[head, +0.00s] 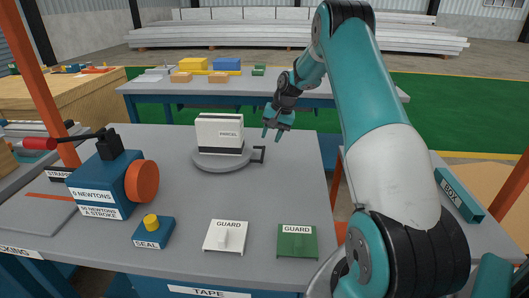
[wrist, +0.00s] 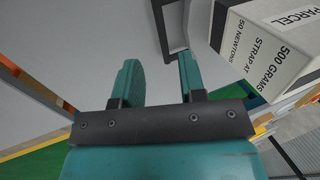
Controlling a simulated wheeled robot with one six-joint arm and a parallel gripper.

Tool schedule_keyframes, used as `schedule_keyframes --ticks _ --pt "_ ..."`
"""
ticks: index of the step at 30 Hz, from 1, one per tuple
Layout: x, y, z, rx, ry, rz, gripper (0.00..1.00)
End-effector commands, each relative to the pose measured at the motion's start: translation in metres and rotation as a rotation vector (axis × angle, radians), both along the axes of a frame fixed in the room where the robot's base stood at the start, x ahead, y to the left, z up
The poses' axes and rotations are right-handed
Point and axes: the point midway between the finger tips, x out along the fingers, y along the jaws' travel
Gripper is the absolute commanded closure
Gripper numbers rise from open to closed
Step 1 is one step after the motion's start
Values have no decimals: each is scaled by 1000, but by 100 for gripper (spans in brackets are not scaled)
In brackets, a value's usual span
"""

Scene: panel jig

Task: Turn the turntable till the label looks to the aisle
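The grey round turntable (head: 208,161) lies on the grey bench, with a dark bracket handle (head: 260,154) sticking out on its right. A white parcel (head: 219,128) with a dark lower band stands upright on it. Its PARCEL lettering faces the head camera. In the wrist view the parcel (wrist: 268,48) shows more print, including 500 GRAMS. My gripper (head: 271,136) is open and empty, above and just right of the turntable. In the wrist view the handle (wrist: 171,35) lies just beyond my fingertips (wrist: 158,64), close to the right finger; I cannot tell whether they touch.
A blue strapping unit (head: 103,180) with an orange knob stands at the left. A blue SEAL block (head: 153,232), a white GUARD plate (head: 226,236) and a green GUARD plate (head: 297,241) lie along the front. A green floor strip (head: 450,110) runs behind the bench.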

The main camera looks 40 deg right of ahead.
Motion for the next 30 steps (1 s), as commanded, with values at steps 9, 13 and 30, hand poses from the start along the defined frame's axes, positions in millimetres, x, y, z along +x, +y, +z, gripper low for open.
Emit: schedule_keyframes --ticks 9,13,30 --pt "14 13 -57 0 0 1 62" --pt "16 15 -67 0 0 1 62" --pt "17 16 -71 -1 -1 1 100"
